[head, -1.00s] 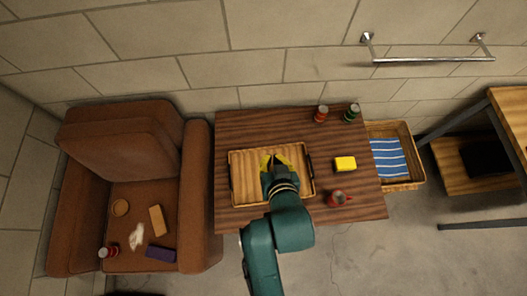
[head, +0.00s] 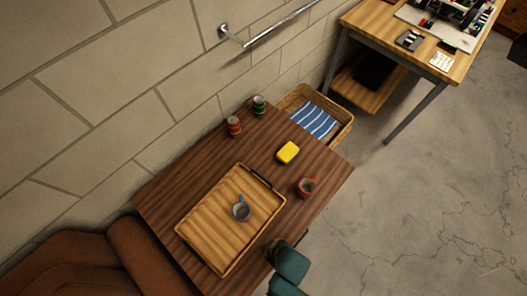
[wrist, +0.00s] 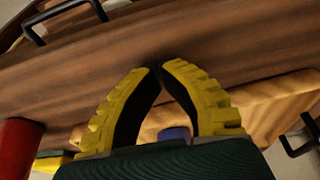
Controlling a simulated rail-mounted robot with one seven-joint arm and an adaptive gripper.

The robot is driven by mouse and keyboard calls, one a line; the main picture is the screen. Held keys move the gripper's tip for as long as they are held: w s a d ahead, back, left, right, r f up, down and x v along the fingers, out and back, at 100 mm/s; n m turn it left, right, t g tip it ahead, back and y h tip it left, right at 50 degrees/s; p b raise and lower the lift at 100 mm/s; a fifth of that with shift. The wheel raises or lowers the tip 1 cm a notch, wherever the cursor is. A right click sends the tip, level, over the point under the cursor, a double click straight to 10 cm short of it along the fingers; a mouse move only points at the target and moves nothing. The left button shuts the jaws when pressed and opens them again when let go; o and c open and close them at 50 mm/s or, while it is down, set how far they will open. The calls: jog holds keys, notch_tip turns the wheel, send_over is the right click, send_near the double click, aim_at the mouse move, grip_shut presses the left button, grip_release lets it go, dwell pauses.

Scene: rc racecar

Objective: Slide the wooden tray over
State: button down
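The wooden tray (head: 215,215), light brown with black handles, lies flat on the dark wooden table (head: 170,205). A grey-blue mug (head: 241,211) stands upright on it. My gripper (head: 275,251) is near the table's front edge, to the right of the tray and apart from it in the head view; its tips are partly hidden there. In the wrist view my gripper's yellow fingers (wrist: 160,67) meet at their tips with nothing between them. Behind them show the tray (wrist: 265,93) and a bit of the blue mug (wrist: 175,133).
A red mug (head: 307,187), a yellow block (head: 288,152), a red can (head: 234,126) and a green can (head: 259,105) stand on the table right of and behind the tray. A basket (head: 340,122) is beyond the table, a brown armchair (head: 70,265) at lower left.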

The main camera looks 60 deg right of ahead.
aim_at(222, 199)
jog(key=w, duration=0.2)
jog(key=w+d, duration=0.1)
jog(key=shift+w+r, duration=0.15)
jog(key=shift+w, duration=0.25)
jog(key=w+d+b, duration=0.1)
jog(key=w, duration=0.6)
jog(key=w+d+b, duration=0.2)
jog(key=w, duration=0.5)
jog(key=w+d+b, duration=0.2)
jog(key=w, duration=0.5)
jog(key=shift+w+r, duration=0.1)
jog(key=s+p, duration=0.1)
jog(key=s+r+p, duration=0.1)
jog(key=s, duration=0.1)
jog(key=s+a+r+p, duration=0.1)
jog(key=p, duration=0.1)
jog(key=shift+s, duration=0.35)
jog(key=p+v, duration=0.1)
jog(key=v, duration=0.6)
jog(key=shift+s+r, duration=0.2)
jog(key=shift+r, duration=0.2)
